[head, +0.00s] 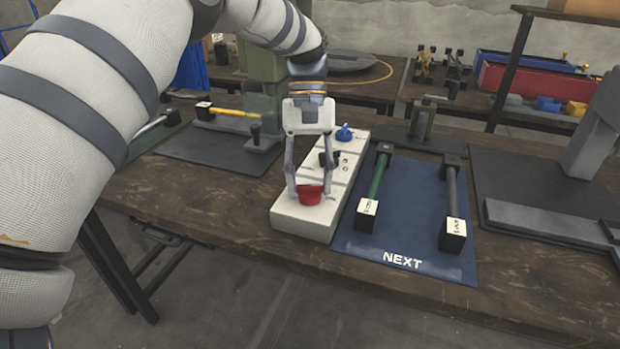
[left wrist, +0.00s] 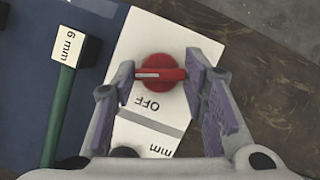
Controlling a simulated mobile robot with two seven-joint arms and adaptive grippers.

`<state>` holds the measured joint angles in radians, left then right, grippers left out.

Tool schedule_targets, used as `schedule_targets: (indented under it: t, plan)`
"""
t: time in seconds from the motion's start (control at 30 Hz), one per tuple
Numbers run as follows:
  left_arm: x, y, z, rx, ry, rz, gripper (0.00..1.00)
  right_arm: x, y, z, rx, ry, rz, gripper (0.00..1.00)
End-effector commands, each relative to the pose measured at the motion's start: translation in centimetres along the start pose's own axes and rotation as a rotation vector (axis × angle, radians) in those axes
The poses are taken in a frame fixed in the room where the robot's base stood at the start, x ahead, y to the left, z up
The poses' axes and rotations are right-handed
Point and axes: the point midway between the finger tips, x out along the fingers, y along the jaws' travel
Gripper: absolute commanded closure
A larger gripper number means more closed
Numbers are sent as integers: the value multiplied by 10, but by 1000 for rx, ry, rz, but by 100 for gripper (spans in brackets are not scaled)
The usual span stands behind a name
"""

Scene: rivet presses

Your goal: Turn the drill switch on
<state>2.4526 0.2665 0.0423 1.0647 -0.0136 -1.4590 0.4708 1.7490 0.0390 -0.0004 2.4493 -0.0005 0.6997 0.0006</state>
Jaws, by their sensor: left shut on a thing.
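A red rotary switch (head: 310,195) with a raised bar sits at the near end of a white control box (head: 301,222) on the bench. My left gripper (head: 309,187) reaches down over it from above, one finger on each side. In the left wrist view the red switch (left wrist: 160,72) is between the fingers of the left gripper (left wrist: 161,76), which is shut on the ends of its bar. A white mark on the bar lies toward the left finger. The printed word OFF shows on the white panel beside the switch. My right gripper is not in view.
A black knob (head: 329,158) and a blue knob (head: 344,133) stand farther back on the box. To the right, a blue mat (head: 400,238) marked NEXT carries a green-handled tool (head: 376,177) and a grey-handled tool (head: 453,192). Bare bench lies in front.

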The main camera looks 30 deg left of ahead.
Motion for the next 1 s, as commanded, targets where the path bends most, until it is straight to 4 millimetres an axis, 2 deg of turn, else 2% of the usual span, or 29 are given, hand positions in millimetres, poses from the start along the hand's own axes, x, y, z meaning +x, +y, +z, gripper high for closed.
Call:
schedule_targets:
  t: [0.67, 0.7, 0.77, 0.8, 1.0]
  plan:
    - [2, 0, 0, 57, -2, -25, 88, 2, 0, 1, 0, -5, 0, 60]
    - [2, 0, 0, 57, -2, -25, 58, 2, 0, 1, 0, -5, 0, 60]
    - [2, 0, 0, 56, -2, -25, 44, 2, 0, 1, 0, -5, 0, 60]
    - [1, 0, 0, 56, -2, -25, 40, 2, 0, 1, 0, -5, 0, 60]
    - [1, 0, 0, 55, -1, -24, 40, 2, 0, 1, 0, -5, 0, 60]
